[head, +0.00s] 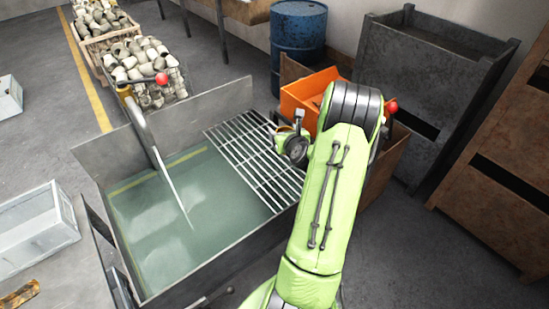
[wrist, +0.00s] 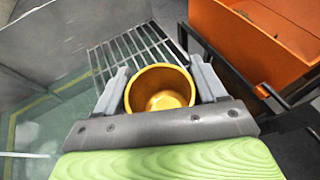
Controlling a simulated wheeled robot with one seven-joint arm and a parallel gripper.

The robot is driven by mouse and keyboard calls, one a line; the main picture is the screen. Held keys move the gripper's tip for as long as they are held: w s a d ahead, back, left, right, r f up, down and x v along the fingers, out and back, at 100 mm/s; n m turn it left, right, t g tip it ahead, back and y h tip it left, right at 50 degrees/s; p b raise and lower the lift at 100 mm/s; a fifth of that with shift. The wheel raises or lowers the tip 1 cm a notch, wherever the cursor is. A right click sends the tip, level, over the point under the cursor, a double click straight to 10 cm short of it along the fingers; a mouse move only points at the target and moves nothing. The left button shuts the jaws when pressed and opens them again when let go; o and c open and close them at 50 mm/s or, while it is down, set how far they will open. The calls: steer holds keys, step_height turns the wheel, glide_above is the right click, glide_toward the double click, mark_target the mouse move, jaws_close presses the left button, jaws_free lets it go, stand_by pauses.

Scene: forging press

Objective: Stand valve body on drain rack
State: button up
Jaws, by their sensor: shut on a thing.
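The valve body (wrist: 160,88) is a brass-yellow, round, hollow piece with its open mouth facing the wrist camera. My gripper (wrist: 158,76) is shut on it, one grey finger on each side. The drain rack (head: 250,168) is a grid of metal bars across the right end of the water tank. It also shows in the wrist view (wrist: 128,50), beyond the valve body. In the head view my gripper (head: 285,129) is over the rack's far right part. My wrist hides most of the valve body there. I cannot tell whether the valve body touches the bars.
An orange bin (head: 300,95) stands close right of the rack. A blue drum (head: 298,45) and a grey crate (head: 425,90) stand behind. The rack's nearer bars are clear.

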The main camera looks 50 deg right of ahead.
steer(key=f+b, duration=0.1)
steer(key=f, duration=0.3)
steer(key=f+b, duration=0.1)
steer(key=f, duration=0.4)
steer(key=shift+a+f+b, duration=0.2)
steer(key=shift+f+b, duration=0.05)
steer(key=shift+b, duration=0.15)
steer(key=shift+f, duration=0.2)
steer(key=o, duration=1.4)
steer(key=shift+c, duration=0.2)
steer(key=shift+r, duration=0.1)
